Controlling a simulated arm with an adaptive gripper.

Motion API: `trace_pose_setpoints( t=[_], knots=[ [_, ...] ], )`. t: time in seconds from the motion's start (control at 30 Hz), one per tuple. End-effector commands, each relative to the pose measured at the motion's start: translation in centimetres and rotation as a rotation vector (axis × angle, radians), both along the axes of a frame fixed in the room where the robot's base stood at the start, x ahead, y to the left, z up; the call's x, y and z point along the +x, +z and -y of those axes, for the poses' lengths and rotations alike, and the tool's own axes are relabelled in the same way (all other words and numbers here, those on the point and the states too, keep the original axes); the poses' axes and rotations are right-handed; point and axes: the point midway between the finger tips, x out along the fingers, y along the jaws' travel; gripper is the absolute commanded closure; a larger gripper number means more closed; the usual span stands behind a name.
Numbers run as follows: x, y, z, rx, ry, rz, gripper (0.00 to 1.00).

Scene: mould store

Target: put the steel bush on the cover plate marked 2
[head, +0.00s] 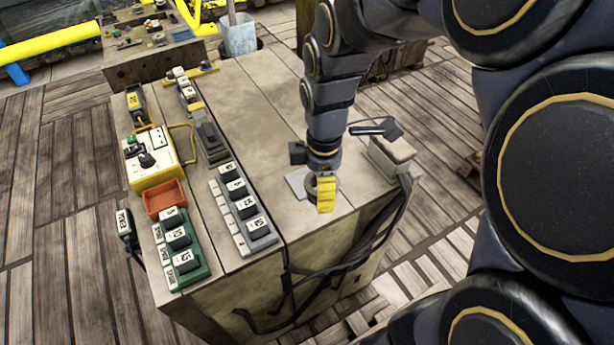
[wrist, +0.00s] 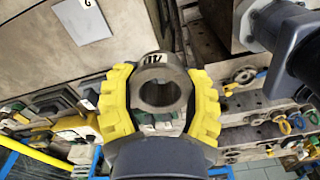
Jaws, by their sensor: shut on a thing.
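The steel bush (wrist: 158,90) is a thick grey ring with a dark mark on its rim, seen in the wrist view between the yellow fingers of my gripper (wrist: 160,78). My gripper (head: 322,190) is shut on it, and in the head view a yellow finger hides much of the bush (head: 311,184). A pale plate (head: 296,182) lies on the bench just left of the bush. The wrist view shows a pale plate (wrist: 82,20) with a mark like a 6 or 9, partly cut off. I cannot make out a plate marked 2.
The bench top (head: 255,95) is mostly clear behind my gripper. A grey numbered rack (head: 242,217), a green numbered rack (head: 182,250), an orange tray (head: 165,198) and a yellow box (head: 150,160) stand to the left. A pale block (head: 390,160) is at the right edge, with dark cables hanging below.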

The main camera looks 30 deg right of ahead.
Motion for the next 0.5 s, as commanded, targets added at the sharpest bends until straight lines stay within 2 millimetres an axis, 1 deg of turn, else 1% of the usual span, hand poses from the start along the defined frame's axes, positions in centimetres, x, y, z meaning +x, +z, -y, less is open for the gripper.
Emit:
trace_pose_setpoints(
  t=[0.43, 0.5],
  knots=[
    [8.0, -3.8, 3.0, -0.001, 0.000, -0.002, 0.83],
    [8.8, -5.2, 3.3, 0.001, -0.001, -0.007, 0.83]
  ],
)
